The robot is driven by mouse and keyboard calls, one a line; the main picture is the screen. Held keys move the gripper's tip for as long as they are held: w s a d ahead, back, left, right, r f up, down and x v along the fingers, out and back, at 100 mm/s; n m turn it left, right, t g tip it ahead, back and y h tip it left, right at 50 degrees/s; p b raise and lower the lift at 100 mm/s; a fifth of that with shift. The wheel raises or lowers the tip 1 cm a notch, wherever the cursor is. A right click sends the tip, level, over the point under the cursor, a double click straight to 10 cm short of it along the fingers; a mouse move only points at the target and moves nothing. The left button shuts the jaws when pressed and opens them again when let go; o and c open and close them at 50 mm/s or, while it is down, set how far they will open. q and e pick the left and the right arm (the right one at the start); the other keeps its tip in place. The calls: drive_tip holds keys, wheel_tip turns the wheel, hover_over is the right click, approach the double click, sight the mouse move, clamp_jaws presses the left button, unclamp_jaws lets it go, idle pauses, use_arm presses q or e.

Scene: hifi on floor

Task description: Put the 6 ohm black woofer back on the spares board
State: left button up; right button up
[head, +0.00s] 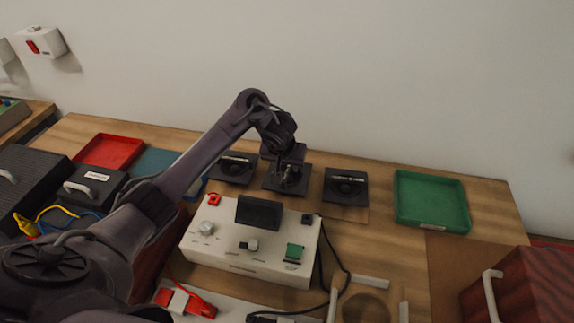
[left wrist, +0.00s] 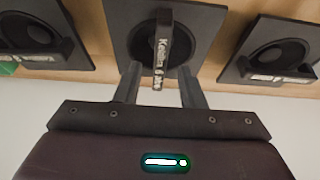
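Three black square woofers stand in a row behind the white amplifier-like unit. The middle woofer (head: 287,181) is under my left gripper (head: 290,172). In the left wrist view this woofer (left wrist: 125,25) has a bar (left wrist: 161,50) with lettering that reads roughly "6" near its end. My left gripper's fingers (left wrist: 161,84) are apart, one on each side of the bar, with a gap visible on both sides. The woofers rest on a light brown board (head: 355,213), partly hidden. My right gripper is not in view.
Woofers flank it at left (head: 232,167) and right (head: 345,188). The white unit (head: 245,240) with a dark screen stands just in front, with a black cable at its right. A green tray (head: 432,201) is at right, a red tray (head: 109,151) at left. A wall rises behind.

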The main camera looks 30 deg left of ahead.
use_arm(q)
drive_tip(key=p+v, duration=0.7)
drive_tip(key=v, duration=0.1)
drive_tip(key=shift+s+r, duration=0.25)
drive_tip(key=shift+r, duration=0.15)
drive_tip(key=shift+f, duration=0.1)
